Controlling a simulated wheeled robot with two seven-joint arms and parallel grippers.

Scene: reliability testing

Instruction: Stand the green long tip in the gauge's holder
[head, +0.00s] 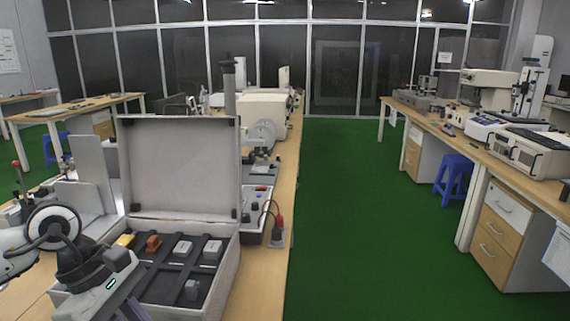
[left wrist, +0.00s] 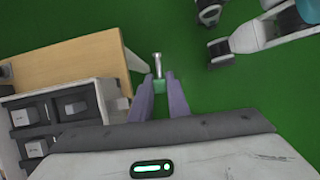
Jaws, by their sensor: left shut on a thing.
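My left gripper (left wrist: 158,88) is shut on the green long tip (left wrist: 157,66), which has a small green block at its base and a silvery shaft pointing away from the fingers. The wrist view shows it beyond the table, with green floor behind. In the head view my left gripper (head: 132,307) is at the bottom left, in front of the open case, and the tip cannot be made out there. I cannot single out the gauge's holder in either view.
The open case (head: 236,268) has dark compartments with an orange piece (head: 153,243) and several grey blocks (head: 212,250). Its raised lid (head: 182,165) blocks the view behind. Instruments (head: 265,109) line the table's far part. Green floor (head: 345,220) is clear to the right.

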